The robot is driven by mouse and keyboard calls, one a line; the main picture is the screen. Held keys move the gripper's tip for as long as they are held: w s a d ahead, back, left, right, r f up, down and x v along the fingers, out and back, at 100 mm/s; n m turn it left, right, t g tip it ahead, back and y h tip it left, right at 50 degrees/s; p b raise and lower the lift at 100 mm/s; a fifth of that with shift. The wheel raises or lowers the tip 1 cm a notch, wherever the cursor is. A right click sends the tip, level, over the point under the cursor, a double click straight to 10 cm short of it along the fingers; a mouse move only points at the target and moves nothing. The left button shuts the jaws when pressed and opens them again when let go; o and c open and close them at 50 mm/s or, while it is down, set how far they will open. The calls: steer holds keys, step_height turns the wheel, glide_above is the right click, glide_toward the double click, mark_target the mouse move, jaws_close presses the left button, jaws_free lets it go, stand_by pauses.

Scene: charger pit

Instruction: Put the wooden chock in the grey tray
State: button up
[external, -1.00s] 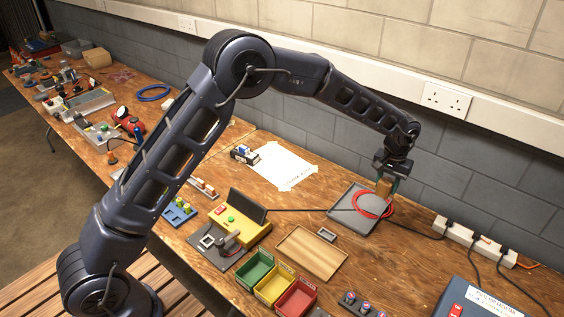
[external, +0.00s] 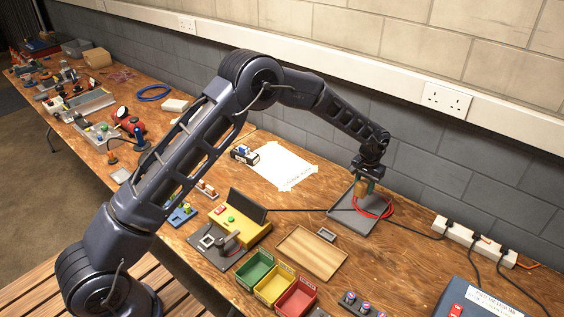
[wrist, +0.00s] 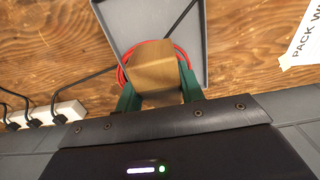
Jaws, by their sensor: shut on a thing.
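The wooden chock (wrist: 157,68) is a tan block between the green fingers of my gripper (wrist: 157,92) in the wrist view. In the external view my gripper (external: 366,188) is shut on the chock (external: 362,187) and holds it over the grey tray (external: 344,222). The tray also shows in the wrist view (wrist: 122,22), behind the chock. A coiled red cable (external: 385,209) lies at the tray, partly hidden by the chock and fingers. I cannot tell whether the chock touches the tray floor.
A white power strip (external: 461,235) with black leads stands to the right of the tray. A black cable (external: 300,210) runs across the bench to the tray. A wooden tray (external: 311,253) and coloured bins (external: 274,286) stand nearer. A taped paper sheet (external: 283,166) lies left.

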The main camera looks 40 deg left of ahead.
mark_target(359, 210)
steer(key=shift+f, duration=4.65)
steer(key=shift+f, duration=0.15)
steer(key=o, duration=1)
steer(key=shift+o, duration=0.2)
